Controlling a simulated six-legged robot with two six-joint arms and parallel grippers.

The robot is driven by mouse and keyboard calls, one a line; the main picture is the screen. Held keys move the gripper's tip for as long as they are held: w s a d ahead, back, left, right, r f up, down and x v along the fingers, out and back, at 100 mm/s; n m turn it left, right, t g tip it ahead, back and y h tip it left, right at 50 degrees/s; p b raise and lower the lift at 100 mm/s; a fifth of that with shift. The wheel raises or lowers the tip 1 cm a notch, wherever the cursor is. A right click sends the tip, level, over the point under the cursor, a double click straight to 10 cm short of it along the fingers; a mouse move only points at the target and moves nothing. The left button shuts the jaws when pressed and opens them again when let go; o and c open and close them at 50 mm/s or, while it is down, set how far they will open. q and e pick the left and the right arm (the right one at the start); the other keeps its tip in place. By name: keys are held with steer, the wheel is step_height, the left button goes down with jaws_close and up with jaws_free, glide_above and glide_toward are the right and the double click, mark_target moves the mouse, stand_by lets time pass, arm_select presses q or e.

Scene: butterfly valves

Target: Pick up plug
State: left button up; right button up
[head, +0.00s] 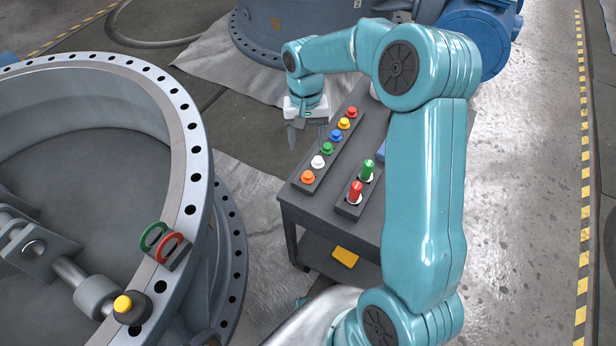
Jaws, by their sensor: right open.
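A red plug (355,192) and a green plug (367,170) stand upright in a small dark holder (347,209) on the grey cart. My right gripper (305,138) points down over the far left side of the cart, beside the strip of coloured knobs. It is open, with nothing visible between its fingers, and it is apart from both plugs. Its fingers look thin and faint against the floor. My left gripper is not in view.
A dark strip (319,170) with several coloured knobs lies on the cart (322,213). A yellow item (345,257) is on its lower shelf.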

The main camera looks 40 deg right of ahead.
mark_target(308, 174)
steer(key=f, duration=0.3)
steer(key=s+f, duration=0.1)
steer(key=f, duration=0.3)
steer(key=a+f, duration=0.1)
steer(key=f, duration=0.3)
steer(key=shift+s, duration=0.25)
jaws_close()
